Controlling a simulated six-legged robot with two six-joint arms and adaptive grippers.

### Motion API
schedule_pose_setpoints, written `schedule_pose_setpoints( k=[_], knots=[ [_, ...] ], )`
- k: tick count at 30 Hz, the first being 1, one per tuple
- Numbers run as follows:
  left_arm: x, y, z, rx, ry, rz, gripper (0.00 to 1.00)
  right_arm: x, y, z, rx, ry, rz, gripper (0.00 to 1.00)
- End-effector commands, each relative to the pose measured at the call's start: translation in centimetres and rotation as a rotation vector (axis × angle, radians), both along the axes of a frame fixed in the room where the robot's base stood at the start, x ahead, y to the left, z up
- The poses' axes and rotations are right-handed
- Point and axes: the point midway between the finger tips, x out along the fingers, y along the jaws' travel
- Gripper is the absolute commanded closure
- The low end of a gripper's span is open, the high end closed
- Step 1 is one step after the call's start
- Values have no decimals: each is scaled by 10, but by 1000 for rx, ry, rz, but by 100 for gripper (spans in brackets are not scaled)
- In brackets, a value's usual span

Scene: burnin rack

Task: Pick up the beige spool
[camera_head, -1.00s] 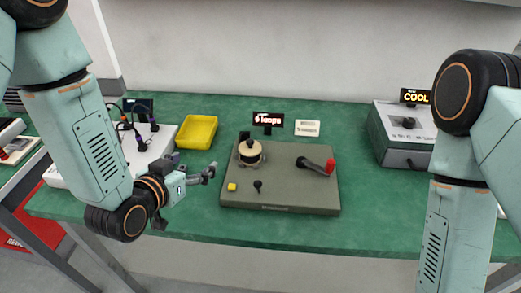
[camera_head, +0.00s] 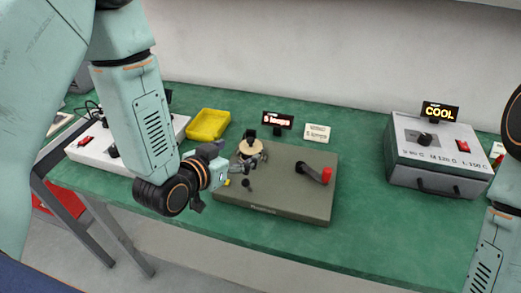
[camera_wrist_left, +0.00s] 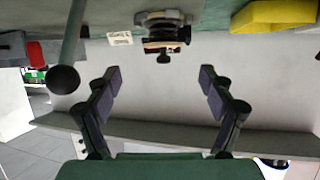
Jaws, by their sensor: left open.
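The beige spool (camera_head: 250,148) sits on a spindle with a dark top at the back left of the grey-green winder base (camera_head: 285,205). My left gripper (camera_head: 246,163) comes in from the left, just in front of the spool, and partly overlaps it in the head view. In the left wrist view, which looks upside down, the spool (camera_wrist_left: 164,44) is beyond the open fingers (camera_wrist_left: 160,80), roughly centred between them and apart from them. Nothing is between the fingers. My right gripper is out of view; only part of its arm shows at the right edge.
A red-handled crank (camera_head: 326,175) stands on the base's right side. A small black knob (camera_head: 247,184) is at its front left. A yellow tray (camera_head: 208,125) lies behind to the left. A grey box (camera_head: 435,165) with a COOL display stands at right. The green table between is clear.

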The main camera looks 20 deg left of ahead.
Motion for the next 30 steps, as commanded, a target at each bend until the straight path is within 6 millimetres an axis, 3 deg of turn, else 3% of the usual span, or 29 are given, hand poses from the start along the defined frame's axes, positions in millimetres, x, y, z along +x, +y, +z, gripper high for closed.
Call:
schedule_pose_setpoints(
  k=[16,26,30],
  knots=[
    [58,-21,-26,-1,-1,3,19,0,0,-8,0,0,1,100],
    [64,-25,-29,-1,1,3,19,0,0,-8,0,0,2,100],
    [64,-25,-28,-1,1,3,30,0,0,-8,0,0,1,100]
  ],
)
